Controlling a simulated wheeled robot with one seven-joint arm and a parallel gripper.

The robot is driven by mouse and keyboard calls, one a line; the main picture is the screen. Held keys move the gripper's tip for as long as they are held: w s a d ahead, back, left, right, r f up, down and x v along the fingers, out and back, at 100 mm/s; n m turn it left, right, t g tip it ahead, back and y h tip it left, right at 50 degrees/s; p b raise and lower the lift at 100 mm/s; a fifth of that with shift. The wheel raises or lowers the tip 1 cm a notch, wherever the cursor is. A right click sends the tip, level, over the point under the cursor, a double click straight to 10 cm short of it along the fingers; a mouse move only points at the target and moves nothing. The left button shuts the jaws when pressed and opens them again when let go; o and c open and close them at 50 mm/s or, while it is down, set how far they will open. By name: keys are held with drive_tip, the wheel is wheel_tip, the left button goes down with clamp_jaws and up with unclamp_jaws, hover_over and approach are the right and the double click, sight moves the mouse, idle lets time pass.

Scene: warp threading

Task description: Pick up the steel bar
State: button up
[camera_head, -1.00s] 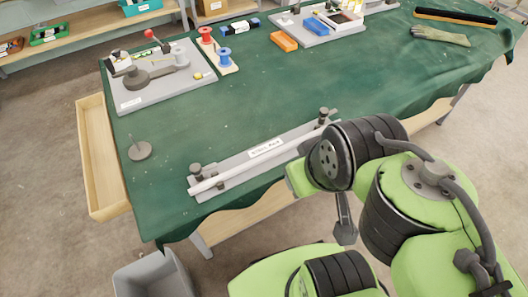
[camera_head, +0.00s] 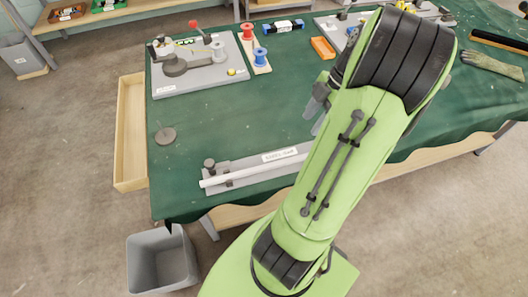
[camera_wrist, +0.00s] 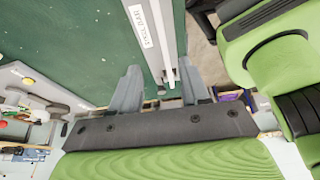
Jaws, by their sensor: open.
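The steel bar (camera_head: 235,177) is a pale straight rod lying along the front of a grey labelled holder plate (camera_head: 262,164) near the table's front edge. Its left end sticks out past a dark post; my arm hides its right part. In the wrist view the bar (camera_wrist: 168,45) runs beside the white label, up the picture from between my fingers. My gripper (camera_head: 319,108) is above the table, behind the bar in the head view, partly hidden by my arm. In the wrist view its grey fingers (camera_wrist: 158,88) are spread apart and empty, with the bar farther off.
A grey board with a spool device (camera_head: 198,68) stands at the back left. Red and blue spools (camera_head: 260,56), an orange block (camera_head: 322,48) and a glove (camera_head: 492,64) lie farther back. A grey bin (camera_head: 162,262) stands on the floor.

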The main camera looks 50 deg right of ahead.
sight(285, 161)
drive_tip(key=b+x, duration=0.6)
drive_tip(key=x, duration=1)
drive_tip(key=shift+a, duration=0.1)
drive_tip(key=shift+r, duration=0.15)
clamp_jaws()
idle(0.5)
